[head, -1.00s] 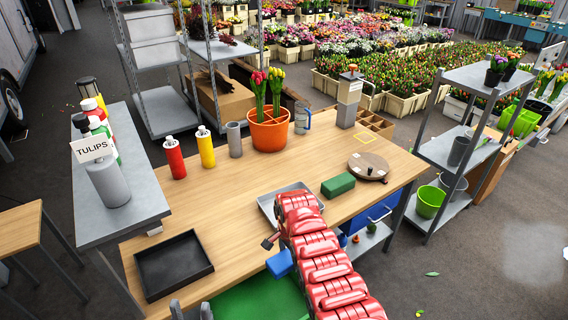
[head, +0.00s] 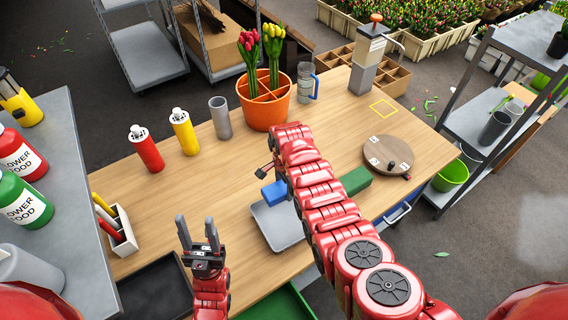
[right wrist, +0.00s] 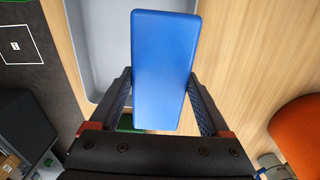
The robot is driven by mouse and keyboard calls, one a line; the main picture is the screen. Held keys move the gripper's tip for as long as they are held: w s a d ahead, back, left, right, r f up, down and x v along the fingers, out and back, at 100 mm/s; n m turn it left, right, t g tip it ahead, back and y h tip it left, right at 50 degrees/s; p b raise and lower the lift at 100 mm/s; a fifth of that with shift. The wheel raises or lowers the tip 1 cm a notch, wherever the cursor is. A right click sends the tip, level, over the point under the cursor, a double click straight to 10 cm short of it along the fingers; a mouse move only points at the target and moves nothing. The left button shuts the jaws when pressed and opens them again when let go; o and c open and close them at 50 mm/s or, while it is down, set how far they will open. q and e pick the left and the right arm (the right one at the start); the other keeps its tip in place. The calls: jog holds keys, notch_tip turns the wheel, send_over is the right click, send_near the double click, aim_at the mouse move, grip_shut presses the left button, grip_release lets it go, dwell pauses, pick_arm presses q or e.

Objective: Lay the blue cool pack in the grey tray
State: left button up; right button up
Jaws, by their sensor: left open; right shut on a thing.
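The blue cool pack (head: 275,194) is in my right gripper, which is largely hidden by my arm in the head view. In the right wrist view the pack (right wrist: 165,70) sits between the two fingers of my right gripper (right wrist: 164,100), which is shut on it. The grey tray (head: 277,228) lies on the wooden table, partly hidden by my right arm. The tray (right wrist: 104,40) also shows behind and left of the pack in the right wrist view. My left gripper (head: 196,226) is open and empty, left of the tray.
A green block (head: 355,180) lies right of my right arm. A round wooden board (head: 388,156) is further right. An orange pot of tulips (head: 264,108), red and yellow bottles and a grey cup (head: 220,117) stand behind. A black tray (head: 155,292) is front left.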

jog(key=shift+r, duration=0.15)
jog(key=shift+s, duration=0.15)
jog(key=shift+a, duration=0.1)
jog(key=b, duration=0.5)
send_over(283, 206)
jog(key=shift+f, duration=3)
jog(key=o, duration=1.6)
jog(key=shift+c, duration=0.2)
